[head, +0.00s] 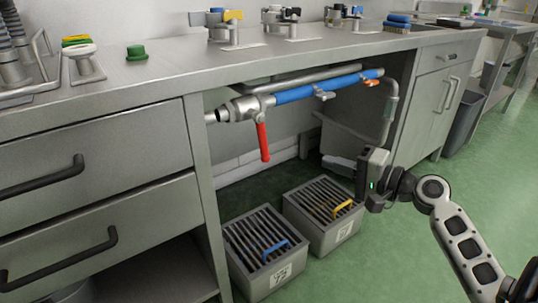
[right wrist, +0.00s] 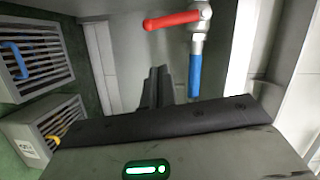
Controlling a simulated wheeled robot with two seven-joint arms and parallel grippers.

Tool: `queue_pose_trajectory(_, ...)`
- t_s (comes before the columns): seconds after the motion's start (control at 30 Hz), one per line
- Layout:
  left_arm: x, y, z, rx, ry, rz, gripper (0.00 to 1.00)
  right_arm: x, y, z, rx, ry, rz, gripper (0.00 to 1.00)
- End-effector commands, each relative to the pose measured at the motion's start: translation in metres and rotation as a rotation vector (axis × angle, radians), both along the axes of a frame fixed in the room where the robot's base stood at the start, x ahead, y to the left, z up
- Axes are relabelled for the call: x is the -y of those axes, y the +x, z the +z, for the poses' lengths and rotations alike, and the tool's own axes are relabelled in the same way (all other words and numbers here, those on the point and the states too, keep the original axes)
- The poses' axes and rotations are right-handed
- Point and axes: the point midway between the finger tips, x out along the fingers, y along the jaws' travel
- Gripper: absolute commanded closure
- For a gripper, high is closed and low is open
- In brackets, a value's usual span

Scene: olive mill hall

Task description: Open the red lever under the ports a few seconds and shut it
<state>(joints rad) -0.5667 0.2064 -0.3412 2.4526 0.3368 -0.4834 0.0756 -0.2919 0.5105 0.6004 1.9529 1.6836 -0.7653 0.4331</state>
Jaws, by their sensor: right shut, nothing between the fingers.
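The red lever (head: 263,142) hangs straight down from a metal valve (head: 247,107) on the pipe under the counter, across the pipe's line. A blue pipe section (head: 318,87) runs right from the valve. In the right wrist view the red lever (right wrist: 172,20) lies near the top, with the blue pipe (right wrist: 195,75) below it. My right gripper (head: 338,163) is under the counter, to the right of the lever and slightly lower, apart from it. Its fingers (right wrist: 156,88) are closed together and empty. My left gripper is not in view.
Two grey grated boxes, one with a blue handle (head: 274,251) and one with a yellow handle (head: 342,208), stand on the floor below the lever. A drawer cabinet (head: 95,190) borders the opening at left. Fittings with coloured handles (head: 232,16) stand on the counter above.

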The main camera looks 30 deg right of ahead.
Motion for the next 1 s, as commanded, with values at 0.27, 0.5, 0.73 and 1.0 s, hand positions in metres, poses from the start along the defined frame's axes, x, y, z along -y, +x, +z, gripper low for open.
queue_pose_trajectory(0.27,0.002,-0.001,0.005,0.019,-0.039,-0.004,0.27,0.0,0.024,0.009,0.026,0.044,-0.004,1.0)
queue_pose_trajectory(0.5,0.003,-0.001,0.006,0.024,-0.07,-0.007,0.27,-0.019,0.073,0.008,0.028,0.042,-0.003,1.0)
queue_pose_trajectory(0.73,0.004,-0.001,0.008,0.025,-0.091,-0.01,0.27,-0.044,0.101,0.003,0.024,0.043,-0.002,1.0)
queue_pose_trajectory(1.0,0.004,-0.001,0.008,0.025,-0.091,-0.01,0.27,-0.062,0.109,0.001,0.023,0.043,-0.004,1.0)
